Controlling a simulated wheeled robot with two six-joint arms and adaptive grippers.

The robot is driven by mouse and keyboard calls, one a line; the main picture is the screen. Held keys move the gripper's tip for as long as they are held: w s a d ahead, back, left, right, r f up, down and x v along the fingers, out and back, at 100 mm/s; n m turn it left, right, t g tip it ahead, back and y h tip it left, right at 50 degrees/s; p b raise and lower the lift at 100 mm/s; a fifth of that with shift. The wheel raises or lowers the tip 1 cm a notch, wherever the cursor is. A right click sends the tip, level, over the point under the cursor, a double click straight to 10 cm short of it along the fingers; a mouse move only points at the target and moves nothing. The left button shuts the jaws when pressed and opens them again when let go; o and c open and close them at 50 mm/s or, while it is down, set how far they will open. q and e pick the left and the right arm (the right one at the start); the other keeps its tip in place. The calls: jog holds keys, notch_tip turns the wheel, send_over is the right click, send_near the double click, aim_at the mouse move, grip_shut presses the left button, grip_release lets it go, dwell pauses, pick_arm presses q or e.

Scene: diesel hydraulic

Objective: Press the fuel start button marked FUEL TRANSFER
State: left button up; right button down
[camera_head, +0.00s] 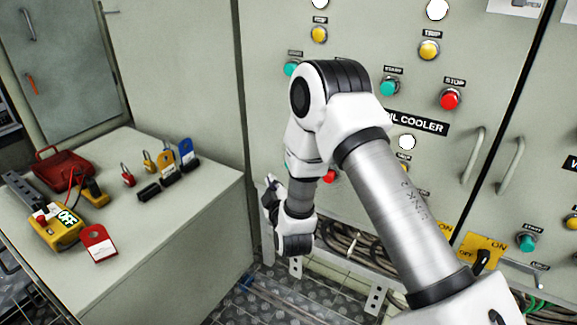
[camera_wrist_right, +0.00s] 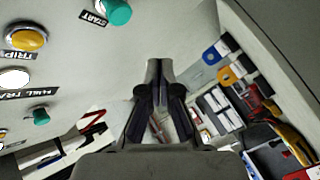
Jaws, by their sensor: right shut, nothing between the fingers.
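In the right wrist view, a tilted label (camera_wrist_right: 28,92) on the panel reads partly as FUEL TRA; its end is unclear. Beside it are a white lamp (camera_wrist_right: 14,77), a yellow TRIP button (camera_wrist_right: 25,38) and, farther along, a teal START button (camera_wrist_right: 120,12) at the top edge. My right gripper (camera_wrist_right: 159,75) is shut and empty, apart from that button. In the head view my right gripper (camera_head: 270,188) is low by the panel, partly hidden by its wrist. My left gripper is out of view.
The OIL COOLER group has a teal START button (camera_head: 389,87) and a red STOP button (camera_head: 450,98) above its label (camera_head: 415,122). A bench (camera_head: 190,220) at left holds padlocks, a red tag (camera_head: 98,243) and a yellow device (camera_head: 58,230). Handles (camera_head: 473,155) protrude at right.

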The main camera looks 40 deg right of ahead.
jog(key=shift+w+d+p, duration=0.15)
jog(key=shift+w+d, duration=0.15)
jog(key=shift+d, duration=0.45)
jog(key=shift+w+d+p, duration=0.2)
jog(key=shift+w+d, duration=0.15)
jog(key=shift+d, duration=0.45)
jog(key=shift+w+d+p, duration=0.15)
jog(key=shift+w+d, duration=0.15)
jog(key=shift+d, duration=0.45)
jog(key=shift+w+d+p, duration=0.15)
jog(key=shift+d+p, duration=0.2)
jog(key=shift+d, duration=0.05)
jog(key=shift+w+d, duration=0.2)
jog(key=shift+d, duration=0.25)
dwell(0.4)
jog(key=shift+s+a+p, duration=0.35)
jog(key=shift+a, duration=0.5)
